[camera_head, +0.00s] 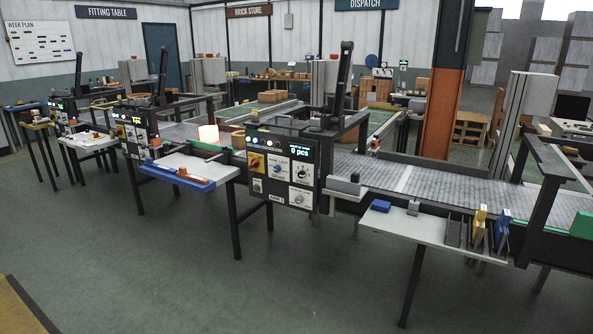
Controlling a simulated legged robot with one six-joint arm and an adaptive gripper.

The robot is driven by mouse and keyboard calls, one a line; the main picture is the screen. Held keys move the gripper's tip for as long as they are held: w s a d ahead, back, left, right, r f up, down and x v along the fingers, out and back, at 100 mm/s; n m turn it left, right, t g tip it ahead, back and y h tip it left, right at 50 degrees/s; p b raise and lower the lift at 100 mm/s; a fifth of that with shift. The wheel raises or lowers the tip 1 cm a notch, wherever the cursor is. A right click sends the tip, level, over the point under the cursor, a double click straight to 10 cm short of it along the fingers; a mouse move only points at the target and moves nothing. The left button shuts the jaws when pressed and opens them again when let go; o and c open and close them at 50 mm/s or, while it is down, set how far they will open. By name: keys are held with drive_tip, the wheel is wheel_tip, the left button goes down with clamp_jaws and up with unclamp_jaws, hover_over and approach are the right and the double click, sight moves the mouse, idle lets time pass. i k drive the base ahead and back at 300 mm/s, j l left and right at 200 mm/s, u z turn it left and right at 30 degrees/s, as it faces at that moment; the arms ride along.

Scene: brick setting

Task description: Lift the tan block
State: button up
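I cannot single out a tan block with certainty. A small orange-brown piece (182,172) sits at the blue strip (180,179) along the front of a white side table (205,168), left of centre. A pale glowing block-like shape (208,133) stands behind that table by the conveyor line; it may be a lamp. Brown blocks are stacked far back near the dispatch sign, too small to tell apart. My gripper is not in view.
A long conveyor (430,183) runs across the middle to the right. A control panel (283,168) faces me at centre. A grey side table (420,228) holds a blue block (381,206) and upright holders. The green floor (180,270) in front is clear. An orange-and-black pillar (440,115) stands behind.

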sight(238, 137)
drive_tip(key=i+j+u, duration=0.1)
drive_tip(key=i+u, duration=0.35)
drive_tip(key=i, duration=0.45)
drive_tip(key=i+l+u, duration=0.25)
drive_tip(key=i+u, duration=0.15)
drive_tip(key=i, duration=0.5)
drive_tip(key=i+u, duration=0.3)
drive_tip(key=i, duration=1.4)
drive_tip(key=i+z, duration=0.25)
drive_tip(key=i, duration=0.15)
drive_tip(key=i+j+z, duration=0.55)
drive_tip(key=i, duration=0.25)
drive_tip(key=l, duration=0.1)
